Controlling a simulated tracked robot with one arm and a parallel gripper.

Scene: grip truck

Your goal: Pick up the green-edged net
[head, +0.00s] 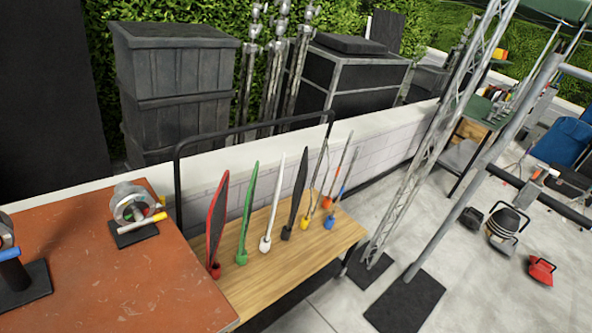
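The green-edged net (248,213) stands upright and thin, seen nearly edge-on, with a green foot on a wooden bench near the middle of the head view. It is in a row between a red-edged net (216,222) on its left and a white-edged one (272,204) on its right. There is a visible gap on each side of it. My gripper is not in view, so I cannot tell whether it is open or shut.
A black-edged net (296,194) and several thin items with yellow, orange and blue feet continue the row. A rust-red table (90,285) adjoins the wooden bench (300,262) on the left. A metal truss (430,140) stands right of the bench.

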